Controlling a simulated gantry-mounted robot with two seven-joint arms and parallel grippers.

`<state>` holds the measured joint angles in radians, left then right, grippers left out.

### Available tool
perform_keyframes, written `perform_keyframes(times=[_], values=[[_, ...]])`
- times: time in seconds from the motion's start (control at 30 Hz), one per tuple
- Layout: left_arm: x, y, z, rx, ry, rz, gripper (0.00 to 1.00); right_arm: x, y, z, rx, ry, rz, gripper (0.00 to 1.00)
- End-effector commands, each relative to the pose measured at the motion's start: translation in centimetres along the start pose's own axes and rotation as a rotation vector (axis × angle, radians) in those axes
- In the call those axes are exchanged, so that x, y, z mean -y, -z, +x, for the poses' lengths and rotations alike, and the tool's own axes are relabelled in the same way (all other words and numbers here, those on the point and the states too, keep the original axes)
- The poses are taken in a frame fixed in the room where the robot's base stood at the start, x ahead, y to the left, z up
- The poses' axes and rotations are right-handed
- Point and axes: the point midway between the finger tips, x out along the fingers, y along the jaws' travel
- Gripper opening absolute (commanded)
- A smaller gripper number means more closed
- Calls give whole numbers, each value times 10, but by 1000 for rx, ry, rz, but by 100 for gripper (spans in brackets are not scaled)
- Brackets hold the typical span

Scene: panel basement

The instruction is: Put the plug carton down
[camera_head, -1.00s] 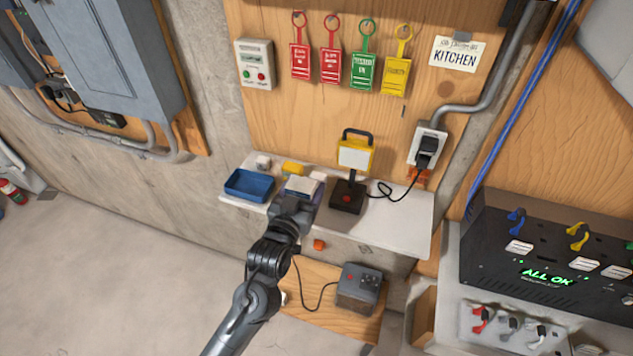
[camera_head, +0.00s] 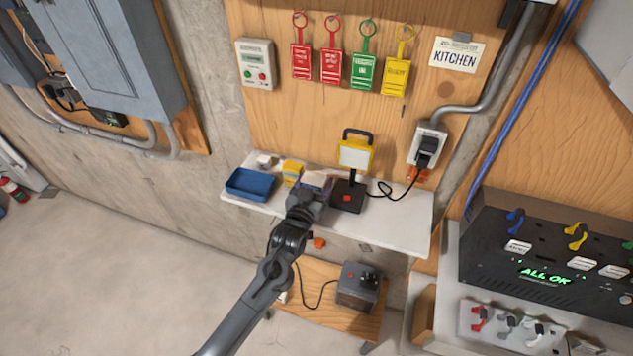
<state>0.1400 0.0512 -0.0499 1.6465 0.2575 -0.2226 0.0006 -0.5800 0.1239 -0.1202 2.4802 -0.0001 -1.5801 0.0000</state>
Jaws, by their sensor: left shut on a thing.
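My left gripper (camera_head: 310,194) reaches in from below over the white shelf (camera_head: 395,222). It is shut on a small pale box with a brownish top, the plug carton (camera_head: 317,180), mostly hidden behind the gripper. The carton is over the shelf, between a yellow box (camera_head: 292,171) and the black base of a work lamp (camera_head: 348,197). I cannot tell whether its underside touches the shelf. My right gripper is not in view.
A blue tray (camera_head: 250,184) and a small white block (camera_head: 264,161) are at the shelf's left. The yellow work lamp (camera_head: 356,153) has a cord running to the wall outlet (camera_head: 427,147). The shelf's right part is clear.

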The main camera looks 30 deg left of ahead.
Motion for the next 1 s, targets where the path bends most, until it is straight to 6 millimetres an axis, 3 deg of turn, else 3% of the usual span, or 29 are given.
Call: perform_keyframes(times=[0.53,0.57,0.6,1.0], values=[[0,-8,7,-2,0,-1,36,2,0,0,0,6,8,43],[0,-7,7,-2,0,-1,75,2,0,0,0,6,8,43],[0,-7,7,-2,0,-1,81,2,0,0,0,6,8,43],[0,-4,6,-2,0,-1,81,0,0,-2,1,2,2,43]])
